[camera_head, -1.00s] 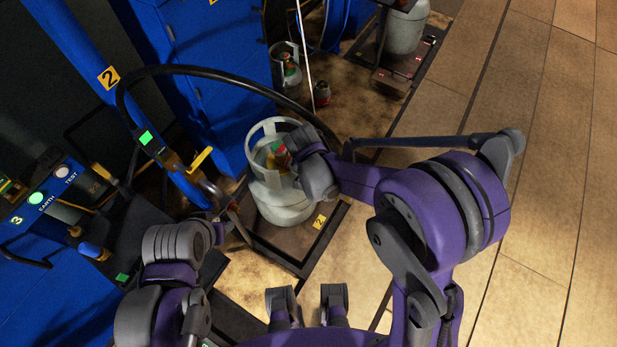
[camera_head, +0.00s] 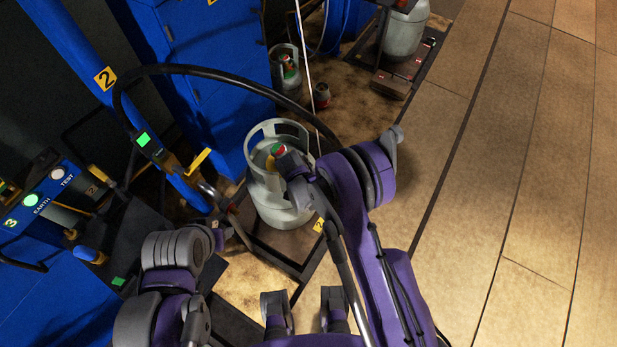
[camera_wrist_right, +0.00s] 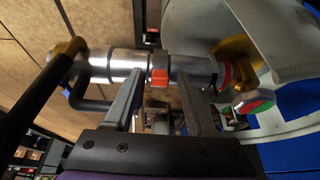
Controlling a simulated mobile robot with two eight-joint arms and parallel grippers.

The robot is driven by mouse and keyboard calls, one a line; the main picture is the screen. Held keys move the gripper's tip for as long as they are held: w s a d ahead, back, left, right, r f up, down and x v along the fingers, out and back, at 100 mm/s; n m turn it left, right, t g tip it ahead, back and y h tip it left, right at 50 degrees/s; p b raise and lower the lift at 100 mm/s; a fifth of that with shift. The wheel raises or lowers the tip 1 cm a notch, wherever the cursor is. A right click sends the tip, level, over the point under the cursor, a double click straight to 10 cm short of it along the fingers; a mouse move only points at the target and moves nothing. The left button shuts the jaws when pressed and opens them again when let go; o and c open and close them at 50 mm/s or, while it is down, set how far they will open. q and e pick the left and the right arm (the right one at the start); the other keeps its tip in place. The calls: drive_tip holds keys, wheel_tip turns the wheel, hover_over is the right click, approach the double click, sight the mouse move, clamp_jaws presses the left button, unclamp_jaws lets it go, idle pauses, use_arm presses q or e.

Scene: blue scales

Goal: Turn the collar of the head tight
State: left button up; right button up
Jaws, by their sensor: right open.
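The gas cylinder (camera_head: 280,212) stands upright in the middle of the head view, with a pale guard around its top. Its brass valve (camera_wrist_right: 240,68) carries a red and green handwheel (camera_wrist_right: 254,103). In the right wrist view a silver filling head (camera_wrist_right: 115,66) lies in line with the valve and appears joined to it. My left gripper's fingers cannot be made out.
A black hose (camera_head: 200,70) arches from the blue post (camera_head: 80,45) marked 2 towards the cylinder. More cylinders (camera_head: 285,70) stand behind, beside a blue cabinet (camera_head: 195,90). A lit control panel (camera_head: 45,190) is at left. Floor at right is clear.

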drive_tip(key=shift+w+d+f, duration=0.1)
drive_tip(key=shift+w+f, duration=0.05)
drive_tip(key=shift+f, duration=0.3)
drive_tip(key=shift+c, duration=0.2)
clamp_jaws()
idle(1.0)
